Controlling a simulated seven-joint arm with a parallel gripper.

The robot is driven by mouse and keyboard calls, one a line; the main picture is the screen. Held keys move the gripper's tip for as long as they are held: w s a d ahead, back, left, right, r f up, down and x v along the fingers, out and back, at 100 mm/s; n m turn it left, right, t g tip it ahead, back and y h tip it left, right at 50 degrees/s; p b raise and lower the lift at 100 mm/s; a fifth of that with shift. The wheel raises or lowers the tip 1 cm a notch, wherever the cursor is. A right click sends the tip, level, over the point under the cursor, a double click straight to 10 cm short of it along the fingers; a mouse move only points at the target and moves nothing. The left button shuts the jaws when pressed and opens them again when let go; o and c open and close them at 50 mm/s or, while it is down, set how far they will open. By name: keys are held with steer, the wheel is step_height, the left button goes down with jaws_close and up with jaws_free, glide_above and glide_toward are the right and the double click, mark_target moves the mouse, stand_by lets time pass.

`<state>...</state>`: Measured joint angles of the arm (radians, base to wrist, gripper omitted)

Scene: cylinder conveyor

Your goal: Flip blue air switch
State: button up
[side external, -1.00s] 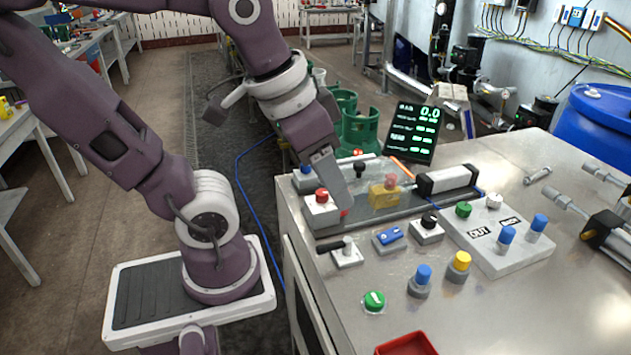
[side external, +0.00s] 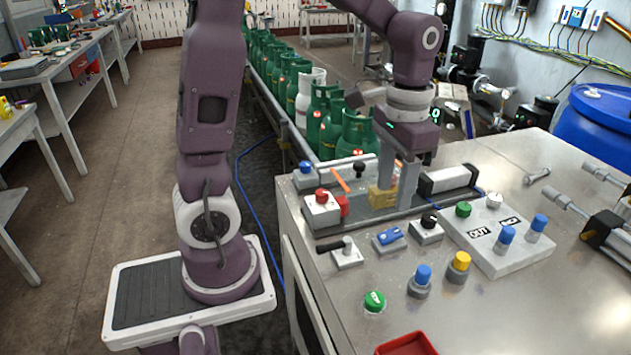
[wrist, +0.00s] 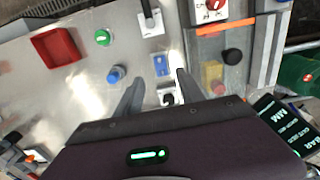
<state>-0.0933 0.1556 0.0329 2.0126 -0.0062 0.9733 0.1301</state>
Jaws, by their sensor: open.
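The blue air switch (side external: 389,236) is a small blue rocker on a grey base, on the metal bench top. It also shows in the wrist view (wrist: 162,66), just ahead of the gap between my fingertips. My gripper (side external: 404,195) is open and empty, pointing down behind the switch in the side view. In the wrist view its two fingers (wrist: 158,80) are spread apart, with a black knob (wrist: 168,98) partly visible between them. The fingers look apart from the switch; their exact height above the bench is hard to tell.
A black-handled lever (side external: 346,251) stands left of the switch, and a black-knob box (side external: 427,228) right of it. A red button box (side external: 321,207) and a yellow block (side external: 382,198) are behind. Blue (side external: 420,280) and yellow (side external: 459,266) knobs stand in front. Green gas cylinders (side external: 357,135) line the conveyor.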

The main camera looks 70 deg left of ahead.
steer(key=s+d+r+t, duration=0.1)
steer(key=s+r+t, duration=0.1)
steer(key=s, duration=0.5)
steer(key=s+d+r+t, duration=0.2)
steer(key=s+r+t, duration=0.1)
steer(key=s, duration=0.5)
steer(key=shift+s+d+r+t, duration=0.15)
steer(key=shift+d+r+t, duration=0.15)
steer(key=shift+r, duration=0.3)
